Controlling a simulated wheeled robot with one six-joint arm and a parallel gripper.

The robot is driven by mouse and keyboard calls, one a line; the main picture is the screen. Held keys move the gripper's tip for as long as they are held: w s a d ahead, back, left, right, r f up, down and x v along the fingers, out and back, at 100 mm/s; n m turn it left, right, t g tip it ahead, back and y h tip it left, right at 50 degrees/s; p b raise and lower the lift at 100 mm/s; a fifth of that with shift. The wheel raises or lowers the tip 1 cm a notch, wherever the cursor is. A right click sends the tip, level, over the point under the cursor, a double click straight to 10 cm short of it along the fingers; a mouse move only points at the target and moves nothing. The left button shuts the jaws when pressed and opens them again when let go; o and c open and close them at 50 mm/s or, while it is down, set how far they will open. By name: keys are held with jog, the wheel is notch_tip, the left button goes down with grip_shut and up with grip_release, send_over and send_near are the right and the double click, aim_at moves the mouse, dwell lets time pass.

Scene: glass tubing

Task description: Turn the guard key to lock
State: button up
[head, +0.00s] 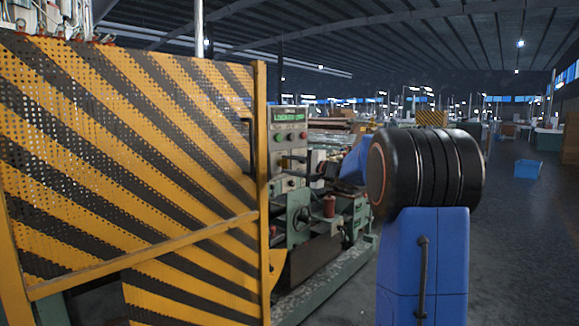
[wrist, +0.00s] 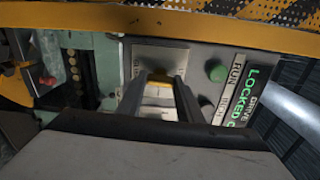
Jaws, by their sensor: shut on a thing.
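In the head view, the control panel (head: 290,150) carries the same lit green display (head: 289,116). My arm hides part of the machine there, and the key is too small to make out.
A yellow-and-black striped guard (head: 130,160) with a dark handle fills the left of the head view. A green button (wrist: 216,71) sits close to my fingers. A green machine (head: 330,225) stands behind the guard. Open floor (head: 520,230) and a blue crate (head: 527,169) lie at right.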

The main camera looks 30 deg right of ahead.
jog(key=shift+n, duration=0.4)
jog(key=shift+f, duration=0.1)
jog(key=o, duration=1.1)
jog(key=v, duration=1.7)
jog(key=shift+s, duration=0.2)
